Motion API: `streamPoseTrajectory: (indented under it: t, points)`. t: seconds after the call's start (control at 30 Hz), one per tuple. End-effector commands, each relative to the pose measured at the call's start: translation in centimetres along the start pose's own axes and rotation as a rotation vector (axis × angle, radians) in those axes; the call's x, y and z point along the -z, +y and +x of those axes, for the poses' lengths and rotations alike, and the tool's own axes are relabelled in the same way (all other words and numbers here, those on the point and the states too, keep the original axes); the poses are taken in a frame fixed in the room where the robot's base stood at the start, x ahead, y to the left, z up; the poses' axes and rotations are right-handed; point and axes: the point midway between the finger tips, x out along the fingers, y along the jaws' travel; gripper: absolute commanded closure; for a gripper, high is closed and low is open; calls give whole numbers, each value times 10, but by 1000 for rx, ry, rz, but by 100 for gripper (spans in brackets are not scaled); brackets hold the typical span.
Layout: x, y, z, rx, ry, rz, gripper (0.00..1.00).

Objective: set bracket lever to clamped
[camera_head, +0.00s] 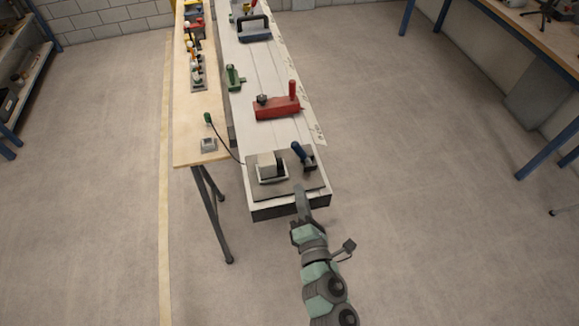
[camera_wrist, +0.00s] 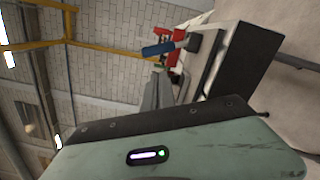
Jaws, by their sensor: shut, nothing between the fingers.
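The bracket lever (camera_head: 299,151) has a dark blue grip and stands tilted on a dark base at the near right of the bench end. It also shows in the wrist view as a blue handle (camera_wrist: 158,49) beyond the fingers. My gripper (camera_head: 300,188) is shut and empty, just in front of the lever at the near edge of the bench, apart from it as far as I can tell. In the wrist view the closed fingers of my gripper (camera_wrist: 157,78) point toward the blue handle.
A pale block (camera_head: 267,166) sits on the dark mat (camera_head: 262,190) left of the lever. A red tool (camera_head: 278,107) stands behind on the white bench (camera_head: 252,77). A wooden table (camera_head: 182,120) with several tools runs along the left. The floor right of the bench is free.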

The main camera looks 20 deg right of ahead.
Motion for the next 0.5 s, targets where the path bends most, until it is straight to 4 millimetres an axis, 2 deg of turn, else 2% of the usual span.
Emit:
streamPoseTrajectory:
  t: [0.27, 0.5]
  points:
    - [0, 1, 4, -2, 1, 3, 100]
    - [1, 2, 38, -5, 2, 4, 100]
